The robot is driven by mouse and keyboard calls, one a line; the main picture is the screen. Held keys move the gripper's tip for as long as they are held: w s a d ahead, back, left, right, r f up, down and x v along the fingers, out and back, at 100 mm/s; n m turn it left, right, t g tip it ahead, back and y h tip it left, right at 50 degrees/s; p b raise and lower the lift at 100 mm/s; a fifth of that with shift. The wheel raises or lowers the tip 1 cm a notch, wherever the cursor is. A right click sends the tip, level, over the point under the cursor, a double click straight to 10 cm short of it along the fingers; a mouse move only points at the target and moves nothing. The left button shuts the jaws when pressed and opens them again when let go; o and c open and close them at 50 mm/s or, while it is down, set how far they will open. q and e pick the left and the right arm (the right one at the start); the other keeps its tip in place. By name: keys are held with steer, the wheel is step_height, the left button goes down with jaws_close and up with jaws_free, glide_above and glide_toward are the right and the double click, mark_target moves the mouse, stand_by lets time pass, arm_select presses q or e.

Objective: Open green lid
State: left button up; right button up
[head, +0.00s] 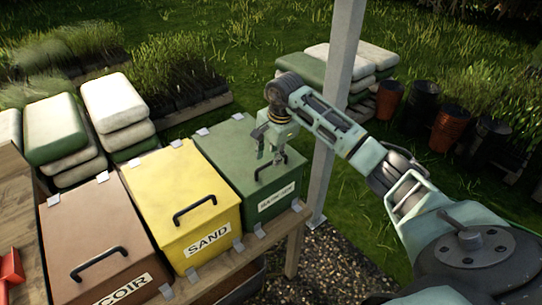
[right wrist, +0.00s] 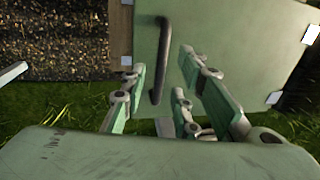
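The green lid (head: 232,150) lies shut on the rightmost box, which has a white label on its front; the label is too small to read. Its dark bar handle (head: 268,171) is near the front edge. My right gripper (head: 271,155) is over the lid, just above the handle, fingers pointing down. In the right wrist view the fingers (right wrist: 163,75) are apart and empty, with the handle (right wrist: 161,45) showing in the gap between them. I cannot tell whether any finger touches it. My left gripper is not in view.
A yellow SAND box (head: 165,192) and a brown COIR box (head: 85,235) stand to the left on the wooden bench (head: 275,232), lids shut. A grey post (head: 336,100) rises close right of the green box, behind my right arm. Stacked sacks (head: 115,105) lie behind.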

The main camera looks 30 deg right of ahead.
steer(key=shift+w+f, duration=0.25)
steer(key=shift+f, duration=1)
jaws_close()
